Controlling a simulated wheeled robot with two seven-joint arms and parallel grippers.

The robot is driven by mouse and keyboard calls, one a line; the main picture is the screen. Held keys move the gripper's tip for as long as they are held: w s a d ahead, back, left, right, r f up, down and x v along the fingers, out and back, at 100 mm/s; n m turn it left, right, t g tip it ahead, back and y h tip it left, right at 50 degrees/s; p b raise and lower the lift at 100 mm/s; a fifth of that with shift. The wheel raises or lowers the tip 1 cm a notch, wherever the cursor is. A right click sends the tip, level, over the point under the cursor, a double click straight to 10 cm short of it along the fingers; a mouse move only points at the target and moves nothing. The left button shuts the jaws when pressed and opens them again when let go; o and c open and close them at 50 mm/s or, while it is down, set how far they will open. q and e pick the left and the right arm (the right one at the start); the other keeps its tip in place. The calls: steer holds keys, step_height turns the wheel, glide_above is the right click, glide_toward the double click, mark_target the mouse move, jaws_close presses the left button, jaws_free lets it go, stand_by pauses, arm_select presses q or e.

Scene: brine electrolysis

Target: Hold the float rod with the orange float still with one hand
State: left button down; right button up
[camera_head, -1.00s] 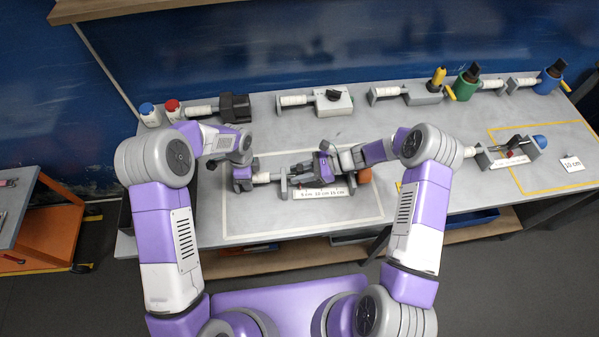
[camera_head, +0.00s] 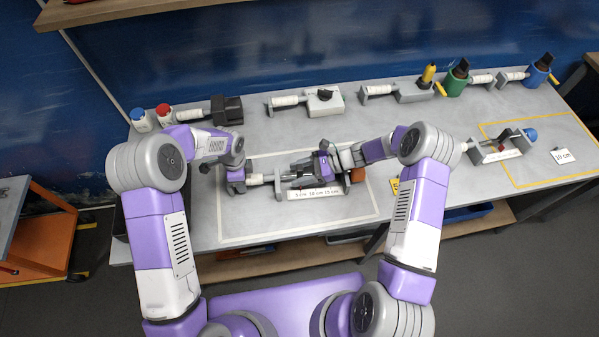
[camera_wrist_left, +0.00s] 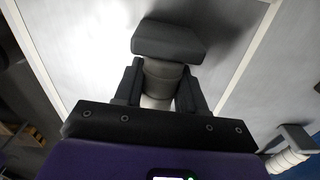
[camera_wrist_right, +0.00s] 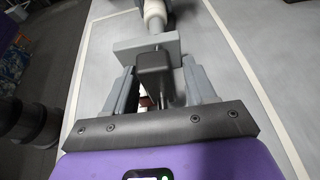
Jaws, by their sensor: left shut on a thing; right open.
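The float rod lies in a grey stand (camera_head: 283,186) inside the white outlined area. My left gripper (camera_head: 238,180) is shut on the rod's handle end; the left wrist view shows a grey cylinder (camera_wrist_left: 160,78) between the fingers and a dark block (camera_wrist_left: 168,42) beyond. My right gripper (camera_head: 325,166) is open over the stand. In the right wrist view its fingers straddle a dark block (camera_wrist_right: 154,70) on the rod, with gaps on both sides.
A label with centimetre marks (camera_head: 316,192) lies before the stand. Red and blue capped bottles (camera_head: 163,115) and several white-handled devices (camera_head: 322,101) line the back edge. A similar stand with a blue float (camera_head: 530,135) sits in the yellow outline at right. The bench front is clear.

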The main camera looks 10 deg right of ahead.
steer(key=v, duration=1.2)
arm_select(q)
steer(key=c, duration=0.6)
jaws_free()
steer(key=shift+o, duration=0.2)
step_height(320, 180, up, 12)
